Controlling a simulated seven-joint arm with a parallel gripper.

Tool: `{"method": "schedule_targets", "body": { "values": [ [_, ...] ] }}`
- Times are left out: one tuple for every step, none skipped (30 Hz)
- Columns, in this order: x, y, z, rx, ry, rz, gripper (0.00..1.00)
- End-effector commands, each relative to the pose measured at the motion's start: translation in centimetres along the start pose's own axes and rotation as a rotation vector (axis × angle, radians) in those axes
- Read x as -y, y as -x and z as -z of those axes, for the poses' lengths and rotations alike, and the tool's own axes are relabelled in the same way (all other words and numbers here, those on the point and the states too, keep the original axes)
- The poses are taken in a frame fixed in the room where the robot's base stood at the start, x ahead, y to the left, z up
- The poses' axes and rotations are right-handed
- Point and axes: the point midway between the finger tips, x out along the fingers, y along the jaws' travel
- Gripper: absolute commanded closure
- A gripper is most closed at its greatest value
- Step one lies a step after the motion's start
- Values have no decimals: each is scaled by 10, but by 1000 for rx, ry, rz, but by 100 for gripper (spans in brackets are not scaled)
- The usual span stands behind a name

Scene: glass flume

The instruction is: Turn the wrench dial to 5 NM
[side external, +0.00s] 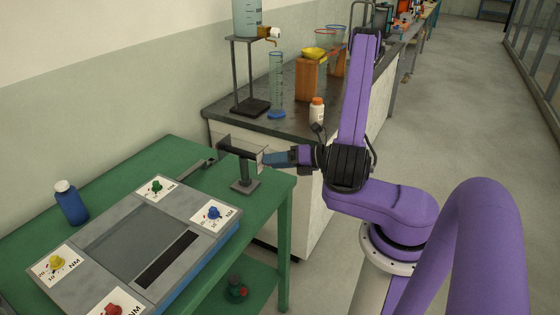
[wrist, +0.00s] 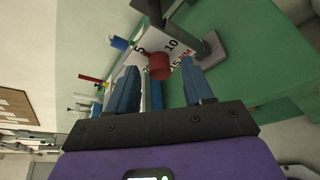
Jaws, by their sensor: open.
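The wrench dial is a white card (wrist: 153,45) marked 5, 10, 15 and NM, with a red round knob (wrist: 160,67) in front of it, in the wrist view. In the side view the dark wrench (side external: 232,146) lies level on a post stand (side external: 244,172) at the table's right end. My gripper (side external: 266,160) reaches it from the right. Its blue fingers (wrist: 158,65) are open, one on each side of the knob in the wrist view; I cannot tell whether they touch it. The knob's pointer setting cannot be made out, and the knob is hidden in the side view.
A grey panel (side external: 124,231) with yellow, green, blue and red knobs on cards lies on the green table (side external: 150,150). A blue bottle (side external: 71,203) stands at its left. Behind, a dark bench (side external: 285,110) holds a cylinder, a white bottle (side external: 317,110) and a stand.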

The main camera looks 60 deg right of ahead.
Motion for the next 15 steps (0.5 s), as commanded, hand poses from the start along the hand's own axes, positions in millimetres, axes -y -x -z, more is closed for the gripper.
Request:
{"method": "schedule_targets", "body": {
  "values": [
    [0,0,0,0,-1,0,49],
    [0,1,0,0,-1,1,49],
    [0,2,0,1,-1,1,49],
    [0,4,0,1,-1,1,49],
    [0,6,0,2,-1,1,49],
    [0,8,-1,3,-2,1,49],
    [1,11,-1,3,-2,1,49],
    [1,14,-1,4,-1,1,49],
    [1,18,-1,4,0,2,49],
    [1,22,-1,5,0,3,49],
    [1,25,-1,4,0,3,49],
    [1,30,0,3,-1,4,49],
    [1,35,-1,4,-1,5,49],
    [1,40,-1,5,0,5,49],
    [1,47,-2,6,0,5,49]
  ]
}}
